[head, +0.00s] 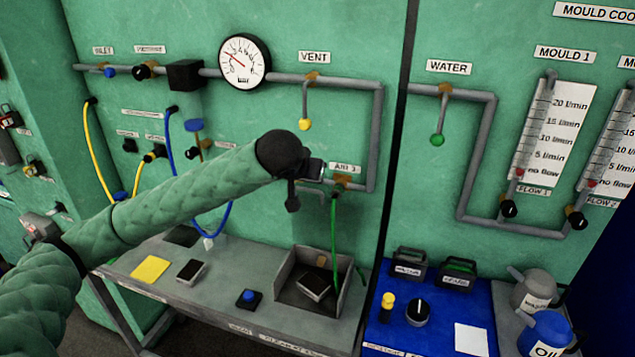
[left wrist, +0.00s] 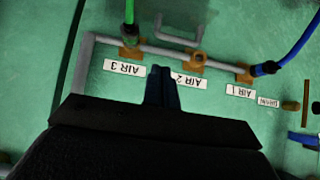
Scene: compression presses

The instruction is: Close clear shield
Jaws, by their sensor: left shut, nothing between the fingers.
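I cannot make out a clear shield in either view. My left gripper (head: 314,169) is in front of the green wall panel, by the AIR 3 label (head: 345,168). In the left wrist view, which is upside down, its fingers (left wrist: 162,75) are shut and empty, overlapping the edge of the AIR 2 label (left wrist: 188,80). A grey U-shaped bar (left wrist: 183,30) shows beyond the fingertips; I cannot tell if it belongs to a shield. My right gripper is not in view.
A grey pipe (left wrist: 165,48) with brass fittings runs along the wall near the fingers. A green hose (head: 334,232) hangs at AIR 3. Below are a grey bench (head: 222,275) with an open tray (head: 345,305) and a blue bench (head: 440,325).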

